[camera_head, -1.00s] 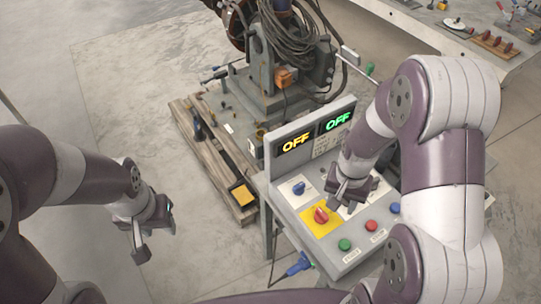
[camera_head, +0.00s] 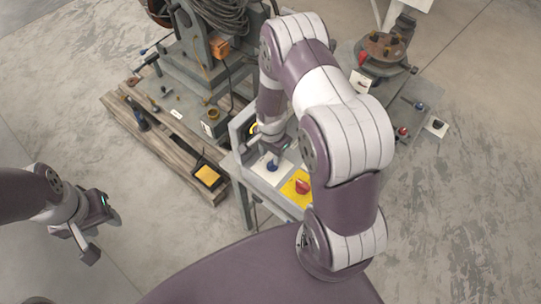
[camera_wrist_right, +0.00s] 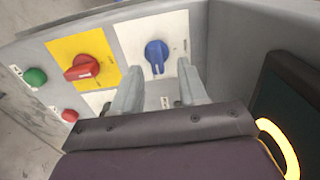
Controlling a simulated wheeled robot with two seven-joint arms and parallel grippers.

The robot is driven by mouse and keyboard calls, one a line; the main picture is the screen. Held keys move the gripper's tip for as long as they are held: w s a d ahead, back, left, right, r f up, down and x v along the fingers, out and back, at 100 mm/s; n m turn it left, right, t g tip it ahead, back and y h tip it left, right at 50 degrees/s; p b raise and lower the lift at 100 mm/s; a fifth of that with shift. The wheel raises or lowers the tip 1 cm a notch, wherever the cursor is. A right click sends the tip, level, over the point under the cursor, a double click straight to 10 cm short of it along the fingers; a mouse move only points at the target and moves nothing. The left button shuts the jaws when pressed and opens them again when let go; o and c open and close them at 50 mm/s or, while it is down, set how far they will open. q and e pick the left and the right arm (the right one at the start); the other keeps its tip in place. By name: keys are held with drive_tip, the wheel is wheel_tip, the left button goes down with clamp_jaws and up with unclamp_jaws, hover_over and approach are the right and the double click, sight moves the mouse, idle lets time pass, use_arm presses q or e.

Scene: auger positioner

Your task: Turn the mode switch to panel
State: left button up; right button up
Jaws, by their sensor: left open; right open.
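The control panel (camera_head: 258,181) carries a blue knob (camera_head: 271,165) on a white plate and a red knob (camera_head: 302,187) on a yellow plate. The right wrist view shows the blue knob (camera_wrist_right: 157,56) and the red knob (camera_wrist_right: 84,67) to its left; small labels are unreadable, so I cannot tell which is named mode. My right gripper (camera_head: 274,146) is open above the panel, close to the blue knob. Its two fingers (camera_wrist_right: 161,84) straddle the line towards the blue knob, with nothing between them. My left gripper (camera_head: 91,243) is open and empty, far left of the panel.
A green button (camera_wrist_right: 36,77) and a red button (camera_wrist_right: 69,115) sit beside the red knob. A wooden pallet (camera_head: 165,140) with machinery stands behind-left. Floor between left gripper and panel is clear.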

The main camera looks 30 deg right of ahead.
sight(272, 162)
drive_tip(key=f, duration=0.2)
drive_tip(key=shift+s+d+f, duration=0.1)
drive_tip(key=shift+s+f, duration=0.1)
drive_tip(key=shift+f, duration=0.1)
drive_tip(key=shift+s+d+f, duration=0.1)
drive_tip(key=shift+s+f, duration=0.05)
drive_tip(key=shift+f, duration=0.4)
drive_tip(key=shift+w, duration=0.2)
drive_tip(key=shift+c, duration=0.6)
clamp_jaws()
use_arm(q)
drive_tip(key=shift+s+d+r, duration=0.1)
drive_tip(key=shift+s+r, duration=0.2)
drive_tip(key=shift+r, duration=0.2)
